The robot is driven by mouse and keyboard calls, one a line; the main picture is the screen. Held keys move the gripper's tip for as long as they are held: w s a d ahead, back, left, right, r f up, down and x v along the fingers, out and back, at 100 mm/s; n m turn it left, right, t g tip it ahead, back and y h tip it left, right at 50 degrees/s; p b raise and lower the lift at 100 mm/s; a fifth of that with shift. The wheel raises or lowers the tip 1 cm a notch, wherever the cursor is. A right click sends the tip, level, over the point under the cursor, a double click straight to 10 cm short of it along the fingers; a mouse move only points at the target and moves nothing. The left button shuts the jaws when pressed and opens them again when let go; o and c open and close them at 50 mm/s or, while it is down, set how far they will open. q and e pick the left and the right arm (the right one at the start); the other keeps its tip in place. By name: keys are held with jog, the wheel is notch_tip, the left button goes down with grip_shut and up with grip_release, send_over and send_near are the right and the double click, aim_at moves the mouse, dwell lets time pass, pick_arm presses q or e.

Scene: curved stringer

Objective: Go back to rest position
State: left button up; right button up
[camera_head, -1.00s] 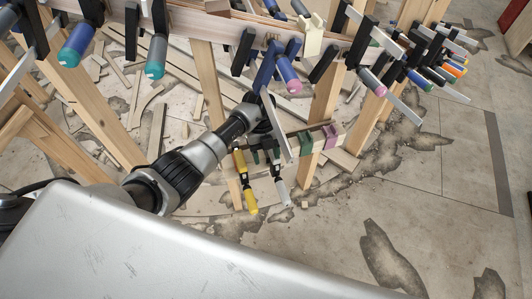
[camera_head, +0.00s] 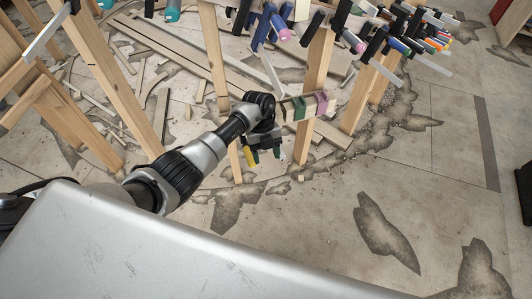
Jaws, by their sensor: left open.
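My left arm comes in from the lower left, and its dark left gripper (camera_head: 263,150) hangs near the middle of the camera_head view. Its jaws point down and are open, and I see nothing held between them. The gripper overlaps the left end of a low wooden rail (camera_head: 290,103) in the picture. Part of a yellow clamp handle (camera_head: 249,156) shows behind the fingers, mostly hidden. My right gripper is not in view.
A green clamp (camera_head: 299,109) and a purple clamp (camera_head: 322,102) sit on the low rail. Wooden legs (camera_head: 317,85) stand close by. Offcuts (camera_head: 165,50) litter the floor. The stained concrete floor (camera_head: 440,210) at right is open.

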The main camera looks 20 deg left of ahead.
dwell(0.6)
pick_arm(q)
jog(key=s+d+f+n+t+h, duration=0.6)
jog(key=d+f+n+t+h, duration=0.2)
jog(key=f+h, duration=0.25)
jog(key=s+a+f+n+t+y, duration=0.2)
jog(key=s+a+f+n+y, duration=0.35)
jog(key=s+f+n, duration=0.2)
jog(key=s+a+f+n+t+y, duration=0.1)
jog(key=s+a+f+n+y, duration=0.5)
jog(key=s+f, duration=0.3)
jog(key=s+a+f+n+g+y, duration=0.1)
jog(key=s+a+f+n+g, duration=0.1)
jog(key=s, duration=0.8)
jog(key=s+a+f+n+g, duration=0.3)
jog(key=s+g, duration=0.1)
jog(key=s, duration=0.7)
jog(key=shift+y, duration=0.4)
jog(key=shift+s, duration=0.1)
